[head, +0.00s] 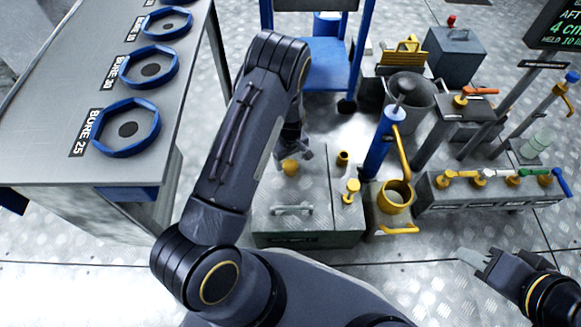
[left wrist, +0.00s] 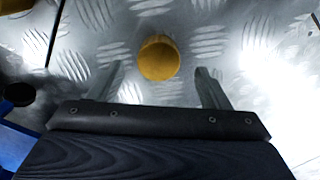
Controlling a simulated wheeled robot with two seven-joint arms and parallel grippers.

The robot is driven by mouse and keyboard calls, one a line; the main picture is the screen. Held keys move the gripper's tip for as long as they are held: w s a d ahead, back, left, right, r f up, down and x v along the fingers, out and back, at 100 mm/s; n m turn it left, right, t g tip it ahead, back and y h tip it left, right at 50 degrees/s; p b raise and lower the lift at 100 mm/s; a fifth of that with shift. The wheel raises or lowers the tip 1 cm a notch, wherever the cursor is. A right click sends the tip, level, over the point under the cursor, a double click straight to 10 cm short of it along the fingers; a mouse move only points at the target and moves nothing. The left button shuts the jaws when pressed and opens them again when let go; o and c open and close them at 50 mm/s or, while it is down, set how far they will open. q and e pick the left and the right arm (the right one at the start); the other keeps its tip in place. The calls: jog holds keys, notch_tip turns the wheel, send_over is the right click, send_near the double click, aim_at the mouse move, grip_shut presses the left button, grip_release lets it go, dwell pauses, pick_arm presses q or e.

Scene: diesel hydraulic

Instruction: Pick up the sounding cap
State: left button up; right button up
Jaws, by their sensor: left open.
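A round yellow cap (left wrist: 158,57), which looks like the sounding cap, shows in the left wrist view between the two finger lines of my left gripper (left wrist: 160,78). It is on a grey tread-plate surface. In the head view the yellow cap (head: 290,168) sits on the metal box (head: 320,222), just below my left gripper (head: 303,155). My left gripper is open and empty; whether its fingers touch the cap is unclear. My right gripper (head: 477,259) is low at the right, over the floor, with nothing visible in it; its opening is unclear.
A blue pump (head: 380,145) and a yellow cup (head: 395,195) are further right. A bench with blue rings (head: 128,127) stands left. A valve manifold (head: 490,190) is at right.

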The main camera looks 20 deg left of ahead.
aim_at(290, 165)
pick_arm(q)
notch_tip(290, 165, down, 4)
jog(key=shift+r+b, duration=0.1)
jog(key=shift+b, duration=0.65)
jog(key=shift+w, duration=0.1)
jog(key=c, duration=1.1)
jog(key=shift+o, duration=0.2)
jog(key=shift+r, duration=0.2)
